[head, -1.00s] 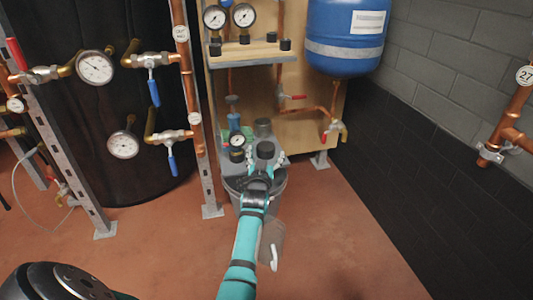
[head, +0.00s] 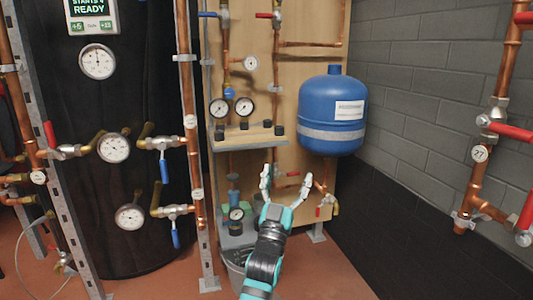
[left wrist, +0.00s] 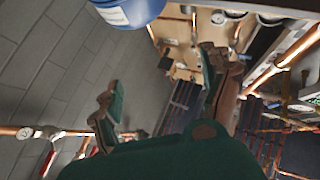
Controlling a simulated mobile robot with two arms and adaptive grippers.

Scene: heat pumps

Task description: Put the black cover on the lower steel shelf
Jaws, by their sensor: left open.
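My left gripper (head: 286,175) is open, its fingers spread and pointing up, in front of the wooden board below the blue tank. In the left wrist view the space between its fingers (left wrist: 160,78) looks empty. The lower steel shelf (head: 226,241) is low behind my left arm, which hides its right part. A gauge (head: 236,214) and a blue-topped fitting stand on it. I cannot see a loose black cover there now. Several black caps, one at the left end (head: 220,134), are on the upper shelf (head: 250,142). My right gripper is out of view.
The blue tank (head: 332,115) hangs right of the gripper. Copper pipes with a red-handled valve (head: 288,174) run behind it. A steel upright (head: 204,245) stands to the left. A grey bucket (head: 236,268) is below the shelf. Floor at right is clear.

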